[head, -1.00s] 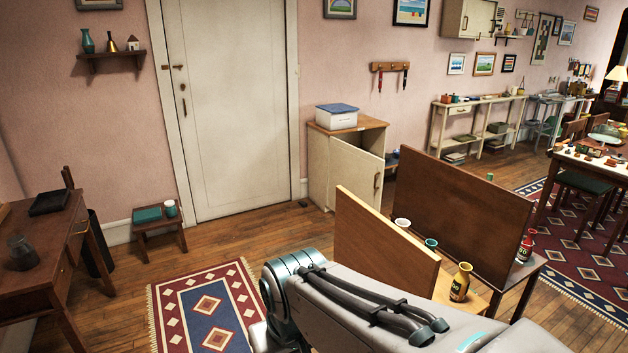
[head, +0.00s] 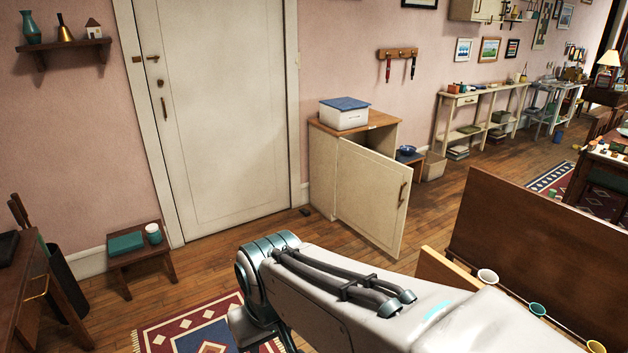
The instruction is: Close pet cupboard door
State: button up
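The pet cupboard (head: 324,168) is a low cream cabinet with a wooden top, standing against the pink wall right of the tall door. Its cream cupboard door (head: 370,195) stands open, swung out toward me, with a brass-coloured handle (head: 403,194) near its right edge. A white box with a blue lid (head: 343,116) sits on top. The inside is mostly hidden behind the door. My arm reaches across the lower middle, apart from the cupboard door. My gripper does not show in this view.
A wooden panel (head: 540,250) and cups, including a white one (head: 487,276), stand at the lower right. A small stool (head: 138,259) is at left. A patterned rug (head: 200,325) lies below.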

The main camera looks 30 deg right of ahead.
aim_at(373, 190)
jog(key=i, duration=2.1)
jog(key=z, duration=1.95)
